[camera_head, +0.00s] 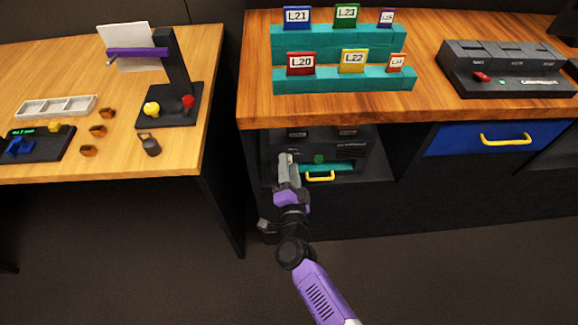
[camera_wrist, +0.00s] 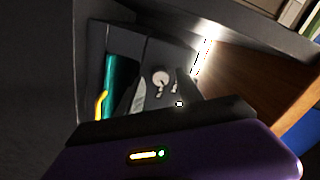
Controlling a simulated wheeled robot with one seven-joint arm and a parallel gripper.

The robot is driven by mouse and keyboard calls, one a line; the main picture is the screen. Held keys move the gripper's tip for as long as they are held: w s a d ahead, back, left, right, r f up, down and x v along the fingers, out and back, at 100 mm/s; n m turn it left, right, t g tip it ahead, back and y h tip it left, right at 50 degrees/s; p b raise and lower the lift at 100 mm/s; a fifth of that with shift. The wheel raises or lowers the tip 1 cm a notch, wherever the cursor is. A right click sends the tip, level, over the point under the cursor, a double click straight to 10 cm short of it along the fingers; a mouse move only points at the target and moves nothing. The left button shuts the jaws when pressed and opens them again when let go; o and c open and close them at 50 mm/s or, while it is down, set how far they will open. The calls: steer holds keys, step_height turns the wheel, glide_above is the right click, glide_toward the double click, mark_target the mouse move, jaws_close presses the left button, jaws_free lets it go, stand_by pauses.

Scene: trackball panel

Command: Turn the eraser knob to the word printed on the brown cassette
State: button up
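I cannot make out a brown cassette or its printed word in either view. No knob can be identified for sure as the eraser knob. A dark device (camera_head: 350,150) stands in the open shelf under the counter, with a green part, a teal strip and a yellow handle (camera_head: 319,177). In the wrist view a teal panel (camera_wrist: 122,75), a yellow handle and a round pale knob-like part (camera_wrist: 161,78) show. My gripper (camera_head: 286,160) is in front of the left side of this shelf. Its fingers are too dark and small to tell open from shut.
The wooden counter (camera_head: 410,105) overhangs the shelf. It bears teal racks (camera_head: 345,80) of labelled cards and a dark panel (camera_head: 505,90) with a red part. A blue drawer (camera_head: 470,140) is to the right. A second table (camera_head: 190,60) stands left, across a gap.

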stand_by(0.3)
steer(key=s+p, duration=0.1)
steer(key=s, duration=0.6)
steer(key=shift+s+p, duration=0.35)
